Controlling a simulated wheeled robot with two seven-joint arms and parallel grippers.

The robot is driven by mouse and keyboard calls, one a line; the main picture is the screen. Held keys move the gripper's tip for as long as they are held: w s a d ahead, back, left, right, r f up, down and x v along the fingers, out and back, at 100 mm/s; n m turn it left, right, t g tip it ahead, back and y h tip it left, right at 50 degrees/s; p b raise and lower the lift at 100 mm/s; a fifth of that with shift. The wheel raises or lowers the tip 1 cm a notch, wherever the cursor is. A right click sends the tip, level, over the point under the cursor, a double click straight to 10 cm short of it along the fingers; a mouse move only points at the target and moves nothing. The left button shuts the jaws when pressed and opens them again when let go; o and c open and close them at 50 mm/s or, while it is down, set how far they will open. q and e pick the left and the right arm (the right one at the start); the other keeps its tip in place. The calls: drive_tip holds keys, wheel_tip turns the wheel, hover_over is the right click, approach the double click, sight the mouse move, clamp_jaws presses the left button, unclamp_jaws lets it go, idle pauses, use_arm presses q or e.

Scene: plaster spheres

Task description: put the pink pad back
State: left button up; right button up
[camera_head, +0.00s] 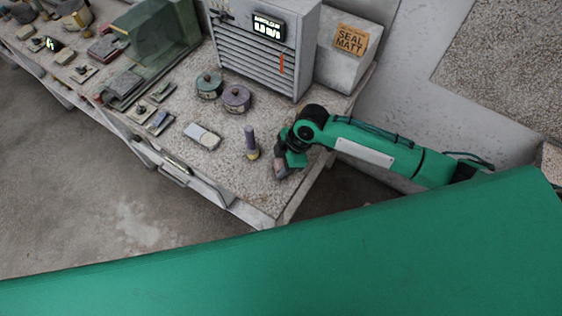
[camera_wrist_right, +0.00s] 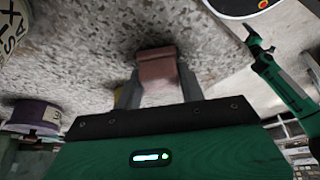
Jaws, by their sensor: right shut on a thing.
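The pink pad (camera_wrist_right: 158,72) is a small dull-pink block between the two grey fingers of my right gripper (camera_wrist_right: 160,85) in the right wrist view. The gripper is shut on it. Speckled worktop lies behind the pad; I cannot tell whether they touch. In the head view my right gripper (camera_head: 281,166) is low over the near right corner of the bench, with the pad (camera_head: 280,173) partly hidden under it. My left gripper cannot be made out in the head view.
Behind are a slatted cabinet (camera_head: 268,55) and a SEAL MATT box (camera_head: 345,60).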

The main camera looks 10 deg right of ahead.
drive_tip(key=shift+f, duration=0.15)
drive_tip(key=o, duration=1.1)
drive_tip(key=shift+c, duration=0.2)
drive_tip(key=b+v, duration=0.2)
drive_tip(key=v, duration=1)
drive_tip(key=shift+s, duration=0.1)
